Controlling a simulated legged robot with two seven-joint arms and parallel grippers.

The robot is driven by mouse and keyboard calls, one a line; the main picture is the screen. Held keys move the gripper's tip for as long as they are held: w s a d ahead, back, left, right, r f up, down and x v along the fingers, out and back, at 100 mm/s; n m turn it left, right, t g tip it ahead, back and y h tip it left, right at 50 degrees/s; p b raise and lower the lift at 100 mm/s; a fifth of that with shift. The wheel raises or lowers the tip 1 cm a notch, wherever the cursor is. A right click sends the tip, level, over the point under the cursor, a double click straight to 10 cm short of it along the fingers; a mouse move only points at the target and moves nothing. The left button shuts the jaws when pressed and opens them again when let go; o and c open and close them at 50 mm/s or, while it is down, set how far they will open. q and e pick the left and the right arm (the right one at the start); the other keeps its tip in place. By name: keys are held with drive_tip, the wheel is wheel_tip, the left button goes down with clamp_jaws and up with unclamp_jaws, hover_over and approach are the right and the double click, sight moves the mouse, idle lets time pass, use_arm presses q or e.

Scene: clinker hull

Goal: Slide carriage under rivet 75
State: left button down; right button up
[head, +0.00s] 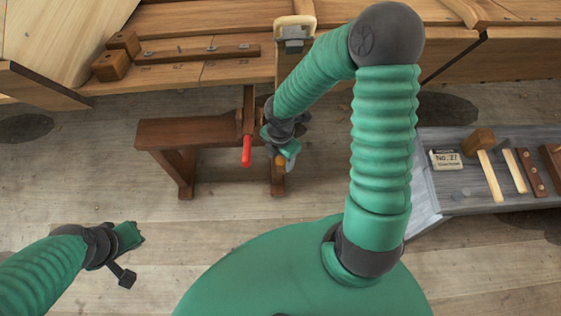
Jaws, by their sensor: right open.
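A dark wooden bench (190,132) stands on the floor below the hull planks. An upright wooden piece with a red handle (246,151) sits at its right part; I cannot tell whether this is the carriage. My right gripper (283,155) is open at the bench's right end, just right of the red handle, partly hidden by its own wrist. A small orange-yellow part shows at its fingers; I cannot tell if they touch it. No rivet number is readable. My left gripper (131,257) is open and empty over the floor at lower left.
Clinker planks (200,18) cross the top, with a dark batten (197,54) and wooden blocks (111,65). A pale-handled clamp-like piece (293,42) is at the plank edge. A grey bench (430,165) at right holds a mallet (479,142) and a "No. 27" box (445,159).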

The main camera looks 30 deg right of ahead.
drive_tip(key=shift+a+f, duration=0.1)
drive_tip(key=shift+f, duration=0.15)
drive_tip(key=shift+d, duration=0.2)
drive_tip(key=shift+c, duration=0.4)
drive_tip(key=shift+d, duration=0.1)
drive_tip(key=shift+c, duration=1.1)
clamp_jaws()
